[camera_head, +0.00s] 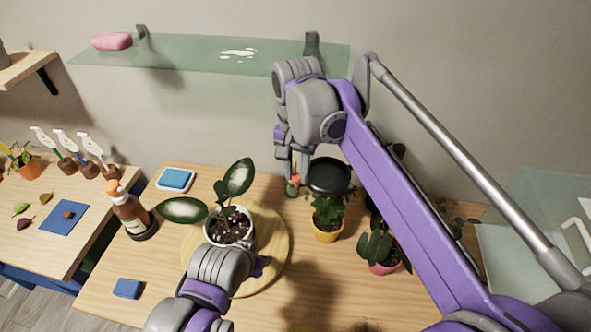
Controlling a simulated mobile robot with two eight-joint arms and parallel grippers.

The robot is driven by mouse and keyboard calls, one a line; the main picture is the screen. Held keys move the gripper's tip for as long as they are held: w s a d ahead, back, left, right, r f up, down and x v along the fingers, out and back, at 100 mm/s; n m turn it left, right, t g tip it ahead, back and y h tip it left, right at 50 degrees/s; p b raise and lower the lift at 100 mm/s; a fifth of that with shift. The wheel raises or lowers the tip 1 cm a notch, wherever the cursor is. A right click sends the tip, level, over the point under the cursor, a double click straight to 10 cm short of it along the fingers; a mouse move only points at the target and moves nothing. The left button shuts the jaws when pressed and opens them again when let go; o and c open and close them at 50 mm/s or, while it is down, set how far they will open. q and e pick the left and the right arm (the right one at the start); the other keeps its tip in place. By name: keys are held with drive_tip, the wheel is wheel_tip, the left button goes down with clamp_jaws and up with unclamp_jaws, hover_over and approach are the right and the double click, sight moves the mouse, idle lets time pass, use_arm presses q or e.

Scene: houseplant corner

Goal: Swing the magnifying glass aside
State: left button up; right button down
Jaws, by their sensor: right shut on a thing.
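The magnifying glass (328,176) appears as a round, dark, black-rimmed disc above a small leafy plant in a yellow pot (326,235). My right gripper (295,178) points down at the disc's left edge, shut on a small orange part there that looks like its handle. The magnifier's support is hidden, and my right arm crosses the view to its right. My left gripper (258,266) is low in front of the white pot (230,226). Its fingers are mostly hidden by its own wrist, so I cannot tell whether it is open.
The white pot's broad-leaved plant stands on a round wooden board (272,262). A brown bottle (130,212) stands left of it. A pink pot (384,266) stands at the right, partly behind my arm. A glass shelf (200,58) hangs above. The table's front middle is clear.

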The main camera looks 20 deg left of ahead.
drive_tip(key=shift+w+a, duration=0.15)
drive_tip(key=shift+w, duration=0.05)
idle(0.3)
drive_tip(key=c, duration=0.7)
unclamp_jaws()
drive_tip(key=shift+o, duration=0.2)
wheel_tip(320, 180, up, 8)
drive_tip(key=shift+f+p, duration=0.25)
drive_tip(key=shift+p, duration=0.1)
